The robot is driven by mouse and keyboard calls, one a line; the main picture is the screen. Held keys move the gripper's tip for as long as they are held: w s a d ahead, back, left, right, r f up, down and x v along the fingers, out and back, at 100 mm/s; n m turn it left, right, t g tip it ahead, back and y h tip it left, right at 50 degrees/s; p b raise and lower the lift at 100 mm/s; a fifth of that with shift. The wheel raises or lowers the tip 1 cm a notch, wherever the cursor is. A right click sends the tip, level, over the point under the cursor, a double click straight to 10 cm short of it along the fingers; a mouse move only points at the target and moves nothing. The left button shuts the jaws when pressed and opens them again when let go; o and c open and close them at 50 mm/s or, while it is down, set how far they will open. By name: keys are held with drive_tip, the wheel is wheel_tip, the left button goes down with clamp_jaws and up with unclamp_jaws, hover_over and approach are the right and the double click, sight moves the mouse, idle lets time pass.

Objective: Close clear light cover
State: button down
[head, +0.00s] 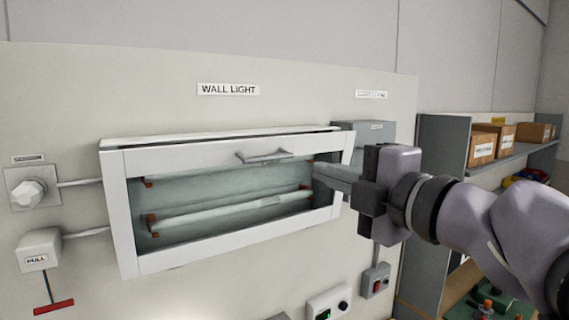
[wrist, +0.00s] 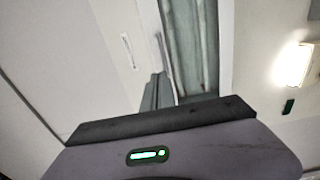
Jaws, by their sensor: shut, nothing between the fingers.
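The light cover (head: 190,258) is a white frame around a clear pane on the wall light, with a grey handle (head: 264,156) on its upper rail. The frame sits tilted and looks partly open, with a gap below the housing's top edge. Two tubes show through the pane. My gripper (head: 318,174) is shut and empty, its fingers reaching left across the frame's right side, below and right of the handle. Whether they touch the frame is unclear. In the wrist view, my shut fingers (wrist: 158,80) point toward the white frame, close to the handle (wrist: 163,52).
A grey box (head: 368,132) is on the panel behind my wrist. A knob (head: 30,193) and a pull switch (head: 40,250) are at the left. A shelf with cardboard boxes (head: 482,149) stands right. The space in front of the cover's left half is clear.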

drive_tip(key=w, duration=0.3)
drive_tip(key=p, duration=0.1)
approach(264, 143)
drive_tip(key=shift+w+a+f, duration=0.15)
drive_tip(key=shift+w+f, duration=0.1)
drive_tip(key=shift+f, duration=0.35)
drive_tip(key=shift+w+a+f, duration=0.1)
drive_tip(key=shift+w+f, duration=0.15)
drive_tip(key=shift+f, duration=0.4)
drive_tip(key=shift+x, duration=0.85)
drive_tip(key=shift+s, duration=0.1)
drive_tip(key=shift+a+r, duration=0.1)
drive_tip(key=shift+r, duration=0.15)
drive_tip(key=w+p, duration=0.1)
drive_tip(key=w+a+r+p, duration=0.2)
drive_tip(key=w, duration=0.1)
drive_tip(key=shift+a, duration=0.25)
drive_tip(key=shift+s, duration=0.15)
